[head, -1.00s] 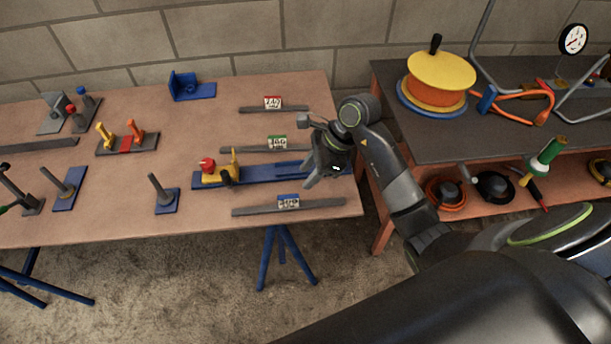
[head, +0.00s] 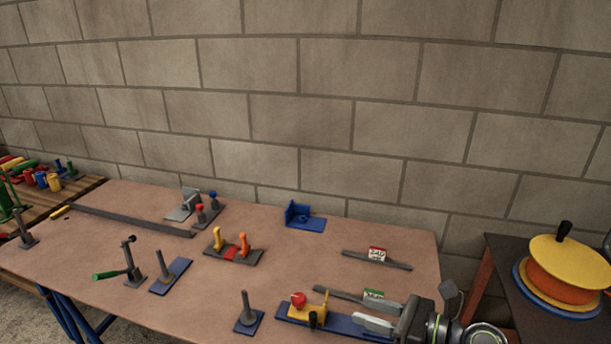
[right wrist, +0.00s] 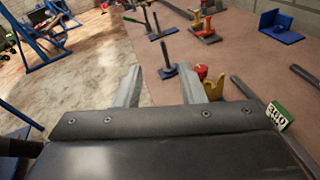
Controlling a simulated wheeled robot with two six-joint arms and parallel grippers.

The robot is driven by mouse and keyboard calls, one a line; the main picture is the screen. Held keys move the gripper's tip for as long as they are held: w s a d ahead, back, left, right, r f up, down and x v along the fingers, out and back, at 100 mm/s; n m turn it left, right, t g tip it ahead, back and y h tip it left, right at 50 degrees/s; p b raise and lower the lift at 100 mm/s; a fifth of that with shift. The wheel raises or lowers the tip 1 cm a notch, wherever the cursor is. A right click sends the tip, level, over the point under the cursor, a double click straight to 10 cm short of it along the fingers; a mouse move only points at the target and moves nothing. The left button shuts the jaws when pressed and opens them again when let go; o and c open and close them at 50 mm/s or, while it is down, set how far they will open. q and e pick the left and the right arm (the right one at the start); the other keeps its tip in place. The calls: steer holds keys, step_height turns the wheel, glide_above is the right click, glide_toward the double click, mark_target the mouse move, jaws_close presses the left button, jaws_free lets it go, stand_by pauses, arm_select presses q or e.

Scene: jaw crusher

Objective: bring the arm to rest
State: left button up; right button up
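My right gripper (head: 366,322) is at the bottom right of the head view, over the right end of a blue base plate (head: 332,319). In the right wrist view its two grey fingers (right wrist: 158,82) stand apart with nothing between them, so it is open and empty. A yellow piece with a red knob (head: 299,300) is on the blue plate, left of the fingers. It also shows just beyond the right-hand finger in the right wrist view (right wrist: 211,88). My left gripper is in neither view.
The brown table (head: 150,225) carries several fixtures: a green-handled lever (head: 127,266), a blue plate with a post (head: 247,315), and labelled grey bars (head: 376,260). The wall is behind.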

steer(key=s+d+r+m+t+h, duration=0.1)
steer(key=d+r+m+t+h, duration=0.45)
steer(key=m, duration=0.55)
steer(key=s+d+r+m+t+h, duration=0.1)
steer(key=d+r+m+t+h, duration=0.25)
steer(key=d+m+t, duration=0.45)
steer(key=s+d+f+m+g+h, duration=0.6)
steer(key=d+f+m+h, duration=0.5)
steer(key=m, duration=0.9)
steer(key=s+a+f+m+g+y, duration=0.2)
steer(key=s+a+f+m+g, duration=0.2)
steer(key=s+f+g, duration=0.45)
steer(key=s+a+f+m+g+y, duration=0.3)
steer(key=s+f+m+g, duration=0.15)
steer(key=s, duration=0.65)
steer(key=s+a+f+x, duration=0.1)
steer(key=s+x, duration=0.2)
steer(key=x, duration=1)
steer(key=s+f+x, duration=0.1)
steer(key=s+x, duration=0.2)
steer(key=x, duration=0.9)
steer(key=s+a+f+g, duration=0.1)
steer(key=s+f, duration=1.3)
steer(key=f, duration=0.1)
steer(key=shift+n, duration=0.45)
steer(key=shift+s+a+g, duration=0.1)
steer(key=shift+a+g, duration=0.05)
steer(key=shift+g, duration=0.1)
